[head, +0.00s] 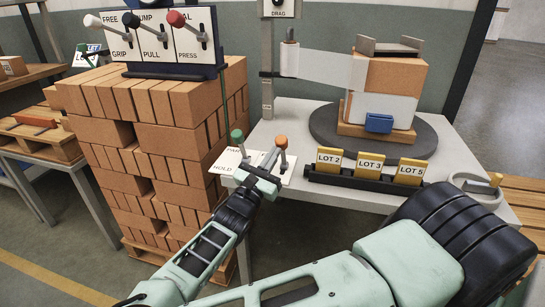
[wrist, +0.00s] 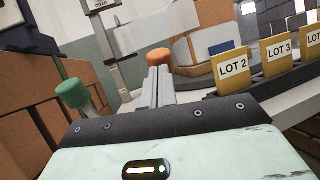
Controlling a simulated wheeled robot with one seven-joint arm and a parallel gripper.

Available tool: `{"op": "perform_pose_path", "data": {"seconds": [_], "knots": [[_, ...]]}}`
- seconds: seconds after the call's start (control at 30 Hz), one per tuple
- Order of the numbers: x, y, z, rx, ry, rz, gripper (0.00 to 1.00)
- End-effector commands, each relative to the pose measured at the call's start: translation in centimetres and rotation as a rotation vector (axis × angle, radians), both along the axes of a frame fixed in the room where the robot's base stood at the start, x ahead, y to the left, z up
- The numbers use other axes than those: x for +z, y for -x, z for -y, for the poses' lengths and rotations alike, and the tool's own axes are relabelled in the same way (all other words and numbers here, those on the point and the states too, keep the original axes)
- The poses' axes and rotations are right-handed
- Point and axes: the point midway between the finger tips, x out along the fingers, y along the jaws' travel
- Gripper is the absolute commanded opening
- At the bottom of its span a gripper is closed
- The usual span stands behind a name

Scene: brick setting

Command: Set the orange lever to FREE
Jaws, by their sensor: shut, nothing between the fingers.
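The orange lever (head: 281,142) stands on a white labelled plate at the left end of the grey table. Its knob also shows in the wrist view (wrist: 158,57), just beyond my fingertips. The lettering beside this lever is covered by my gripper or too small to read. A green-knobbed lever (head: 237,136) stands to its left, by a plate lettered HOLD. My gripper (head: 270,160) is shut and empty, low in front of the orange lever. In the wrist view the closed fingers (wrist: 160,82) point at the orange knob; I cannot tell whether they touch it.
A rack of yellow LOT cards (head: 370,167) stands right of the levers. Behind it a wrapped brick stack (head: 388,90) sits on a dark turntable (head: 435,140). A tall brick pile (head: 165,130) is at left, topped by a FREE/GRIP lever panel (head: 155,45). A tape roll (head: 478,186) lies far right.

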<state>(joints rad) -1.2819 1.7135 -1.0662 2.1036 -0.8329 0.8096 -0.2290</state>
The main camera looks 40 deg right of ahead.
Motion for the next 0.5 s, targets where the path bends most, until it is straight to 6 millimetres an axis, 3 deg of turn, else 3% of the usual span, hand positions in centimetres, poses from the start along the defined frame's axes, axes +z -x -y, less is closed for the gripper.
{"op": "perform_pose_path", "data": {"seconds": [0.5], "knots": [[1.2, -0.4, 0.4, 0.0, -0.048, -0.038, 0.0]]}}
